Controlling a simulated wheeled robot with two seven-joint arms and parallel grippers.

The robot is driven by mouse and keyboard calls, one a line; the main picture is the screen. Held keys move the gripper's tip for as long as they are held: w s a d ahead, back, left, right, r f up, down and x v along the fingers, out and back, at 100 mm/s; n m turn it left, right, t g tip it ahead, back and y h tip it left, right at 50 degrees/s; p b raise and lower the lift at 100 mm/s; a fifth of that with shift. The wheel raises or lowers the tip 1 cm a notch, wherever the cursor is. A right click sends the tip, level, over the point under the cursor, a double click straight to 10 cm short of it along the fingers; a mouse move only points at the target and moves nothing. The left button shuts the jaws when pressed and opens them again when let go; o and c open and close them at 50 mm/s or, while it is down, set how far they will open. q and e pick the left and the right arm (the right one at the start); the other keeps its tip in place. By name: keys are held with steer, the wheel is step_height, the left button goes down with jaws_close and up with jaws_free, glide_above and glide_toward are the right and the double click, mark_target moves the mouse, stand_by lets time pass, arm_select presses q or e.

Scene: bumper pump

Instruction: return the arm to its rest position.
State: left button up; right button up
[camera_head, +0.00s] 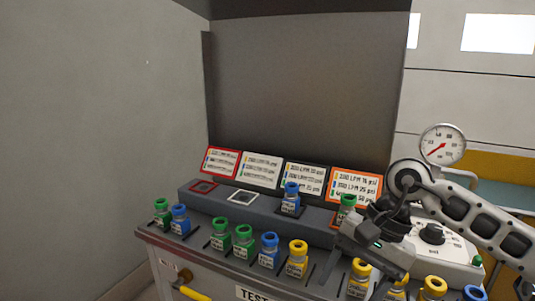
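My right arm comes in from the right, and its gripper (368,252) hangs over the front right part of the bench. Its fingers are small and dark here, so I cannot tell whether they are open or shut. The gripper is below and right of a green-capped bottle (347,204), which stands by the orange-framed card (355,184). I cannot tell whether they touch. A blue-capped bottle (291,197) stands upright on the raised step in front of the black-framed card (304,177). My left gripper is not in view.
Several capped bottles line the front of the bench, among them a blue one (269,251) and a yellow one (297,259). A red-framed pad (203,187) and a white-framed pad (243,197) are empty. A gauge (442,144) and a pale box with a black knob (432,233) are beside my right arm.

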steer(key=s+a+r+m+g+y, duration=0.1)
steer(key=s+a+m+y, duration=0.3)
steer(key=a+m+y, duration=0.3)
steer(key=s+a+r+m+g+y, duration=0.1)
steer(key=s+a+r+m+y, duration=0.1)
steer(key=s+a+m+y, duration=0.5)
steer(key=w+d+f+n+t+h, duration=0.35)
steer(key=n+t, duration=0.35)
steer(key=n, duration=0.5)
steer(key=w+d+f+n+t+h, duration=0.2)
steer(key=f+n+t+h, duration=0.15)
steer(key=n+t, duration=0.55)
steer(key=w+d+f+n+t+h, duration=0.3)
steer(key=f+n+t, duration=0.15)
steer(key=n, duration=0.95)
steer(key=s+d+f+m+g+h, duration=0.2)
steer(key=s+f+m, duration=0.3)
steer(key=f, duration=0.3)
steer(key=s+d+f+m+g+h, duration=0.3)
steer(key=s+d+f+m+g, duration=0.1)
steer(key=s+f+m, duration=0.2)
step_height(320, 180, down, 2)
steer(key=shift+s+d+f+m+g, duration=0.1)
steer(key=shift+s+d+m+g, duration=0.2)
steer(key=shift+m, duration=0.3)
steer(key=shift+a, duration=0.1)
